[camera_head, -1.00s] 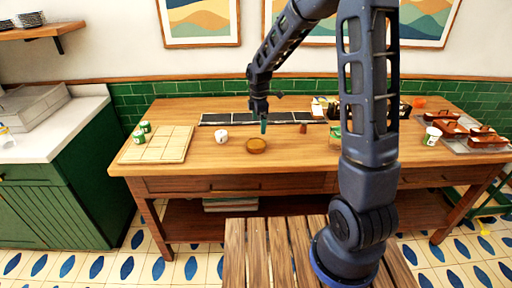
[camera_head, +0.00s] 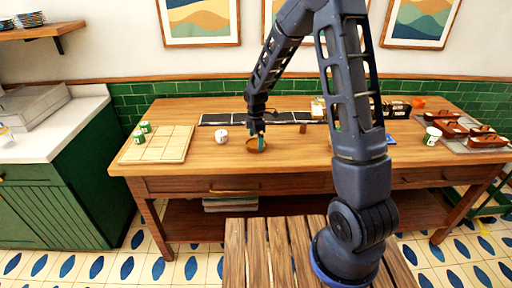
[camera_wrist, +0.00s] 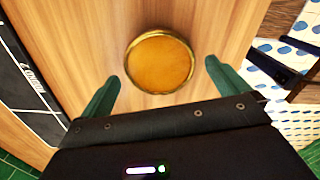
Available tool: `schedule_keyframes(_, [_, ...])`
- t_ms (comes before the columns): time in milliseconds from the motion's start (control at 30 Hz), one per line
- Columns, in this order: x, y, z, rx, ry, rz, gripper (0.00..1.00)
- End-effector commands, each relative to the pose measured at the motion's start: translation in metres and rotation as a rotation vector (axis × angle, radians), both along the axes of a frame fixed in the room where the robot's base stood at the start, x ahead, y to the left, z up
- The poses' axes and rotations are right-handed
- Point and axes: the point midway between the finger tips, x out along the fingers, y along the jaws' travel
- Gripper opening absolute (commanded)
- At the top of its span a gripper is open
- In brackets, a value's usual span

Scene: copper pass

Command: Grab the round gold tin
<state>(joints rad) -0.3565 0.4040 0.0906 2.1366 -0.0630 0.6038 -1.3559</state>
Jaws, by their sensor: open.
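The round gold tin (camera_wrist: 159,62) lies flat on the wooden table, with an amber top and a shiny gold rim. It also shows in the head view (camera_head: 251,147), partly hidden behind my gripper. My gripper (camera_wrist: 162,78) is open, with its two green fingers apart and the tin between and just beyond their tips in the wrist view. In the head view my gripper (camera_head: 258,140) points down over the tin. I cannot tell how high the fingertips are above the table.
A white cup (camera_head: 221,136) stands just left of the tin. A bamboo board (camera_head: 140,153) with green-and-white cups (camera_head: 145,127) is at the left. A black mat (camera_head: 225,119) runs behind. Caddies (camera_head: 487,138) and another cup (camera_head: 432,136) stand at the right.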

Motion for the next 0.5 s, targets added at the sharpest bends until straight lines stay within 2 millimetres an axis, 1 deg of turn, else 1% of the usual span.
schedule_keyframes(33, [0.000, 0.001, -0.009, -0.001, 0.002, 0.001, 1.00])
schedule_keyframes(167, [0.000, 0.000, -0.022, 0.000, 0.000, -0.001, 1.00])
schedule_keyframes(400, [0.001, 0.000, -0.024, 0.000, -0.001, -0.001, 1.00])
schedule_keyframes(467, [0.001, 0.000, -0.024, 0.000, -0.001, -0.001, 0.90])
schedule_keyframes(500, [0.001, 0.000, -0.024, 0.000, -0.001, -0.001, 0.82])
